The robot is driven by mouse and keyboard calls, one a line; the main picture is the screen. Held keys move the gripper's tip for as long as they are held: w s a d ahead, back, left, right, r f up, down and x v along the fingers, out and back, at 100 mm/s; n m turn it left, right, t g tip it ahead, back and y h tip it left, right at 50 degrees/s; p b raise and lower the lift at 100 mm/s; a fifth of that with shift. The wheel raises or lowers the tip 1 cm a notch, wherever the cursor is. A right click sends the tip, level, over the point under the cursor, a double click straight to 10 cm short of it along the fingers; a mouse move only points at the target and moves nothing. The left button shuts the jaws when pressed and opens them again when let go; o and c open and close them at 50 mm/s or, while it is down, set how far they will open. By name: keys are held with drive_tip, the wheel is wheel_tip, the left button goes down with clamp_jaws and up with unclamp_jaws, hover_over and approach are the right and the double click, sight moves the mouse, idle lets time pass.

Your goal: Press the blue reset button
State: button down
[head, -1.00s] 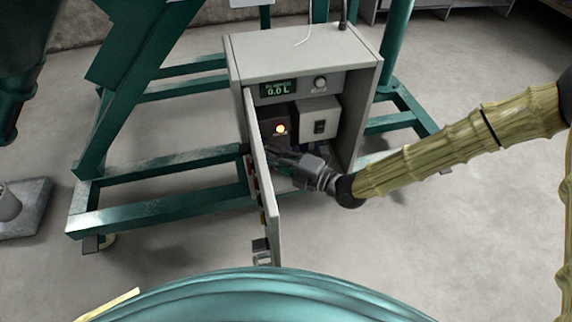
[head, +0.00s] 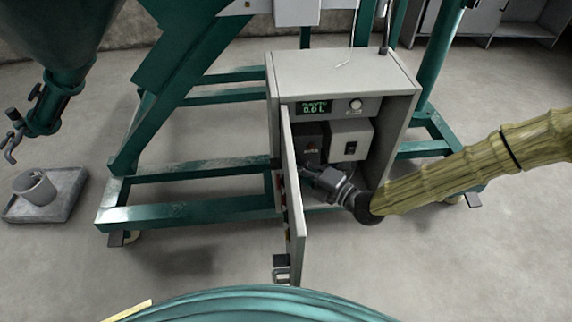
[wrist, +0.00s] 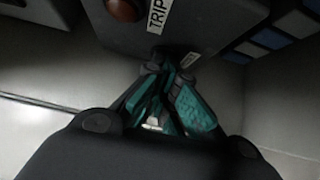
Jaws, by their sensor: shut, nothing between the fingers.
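The grey control cabinet (head: 340,70) stands with its door (head: 293,190) open. Inside it at the left is a dark box (head: 308,138). In the wrist view the dark box (wrist: 215,25) carries a dull red-brown lamp (wrist: 124,8) beside a label reading TRIP. My gripper (head: 312,172) reaches into the cabinet just under this box. In the wrist view my gripper's teal-padded fingers (wrist: 168,65) are shut and empty, with their tips at the box face beside a second small label. I cannot see the blue reset button; the fingers may hide it. Contact cannot be told.
The open door stands close left of my gripper. A light box with a black switch (head: 350,146) is right of the dark box. A display (head: 314,107) and a knob (head: 356,104) sit above. Green frame beams (head: 190,213) surround the cabinet.

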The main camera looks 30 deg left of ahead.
drive_tip(key=shift+w+a+r, duration=0.15)
drive_tip(key=shift+w+r, duration=0.1)
drive_tip(key=shift+w, duration=0.2)
drive_tip(key=p+v, duration=0.1)
drive_tip(key=v, duration=0.9)
drive_tip(key=shift+s+f, duration=0.25)
drive_tip(key=shift+s, duration=0.15)
